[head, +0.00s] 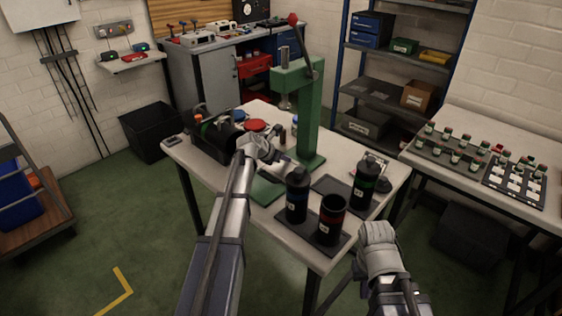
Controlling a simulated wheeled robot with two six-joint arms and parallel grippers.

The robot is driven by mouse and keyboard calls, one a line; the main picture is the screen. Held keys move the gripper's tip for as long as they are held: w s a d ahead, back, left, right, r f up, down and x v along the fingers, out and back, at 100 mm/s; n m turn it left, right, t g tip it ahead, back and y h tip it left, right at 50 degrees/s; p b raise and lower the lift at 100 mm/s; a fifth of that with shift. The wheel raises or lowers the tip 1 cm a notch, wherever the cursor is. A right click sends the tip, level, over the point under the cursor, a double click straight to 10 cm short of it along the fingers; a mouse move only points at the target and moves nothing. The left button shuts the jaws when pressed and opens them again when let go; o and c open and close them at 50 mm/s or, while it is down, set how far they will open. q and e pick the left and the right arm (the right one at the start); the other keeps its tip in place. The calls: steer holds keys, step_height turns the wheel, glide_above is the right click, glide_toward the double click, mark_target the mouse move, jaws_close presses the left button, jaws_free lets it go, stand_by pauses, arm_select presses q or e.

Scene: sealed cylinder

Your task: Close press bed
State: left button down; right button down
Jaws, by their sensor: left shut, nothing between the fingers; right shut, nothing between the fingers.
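The green press (309,115) stands on the white table, with its lever raised and a red knob (293,19) on top. Its metal ram (284,100) hangs from the head. A flat green plate (267,188), which looks like the press bed, sticks out at the front of the press, partly behind my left arm. My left gripper (284,158) is shut and empty, above the table just left of the press column and over the plate's far side. Whether it touches the bed I cannot tell. My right gripper (376,232) is shut and empty, off the table's front right edge.
Black cylinders (297,196) with coloured bands stand on dark mats near the table's front; one (332,220) looks open-topped. A black tool carrier (213,137) and red and blue discs (254,125) sit at left. A side table (470,120) holds small jars.

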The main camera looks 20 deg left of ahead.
mark_target(274, 171)
arm_select(q)
steer(key=p+v, duration=0.5)
steer(key=v, duration=0.3)
steer(key=shift+w, duration=0.1)
steer(key=shift+f, duration=0.1)
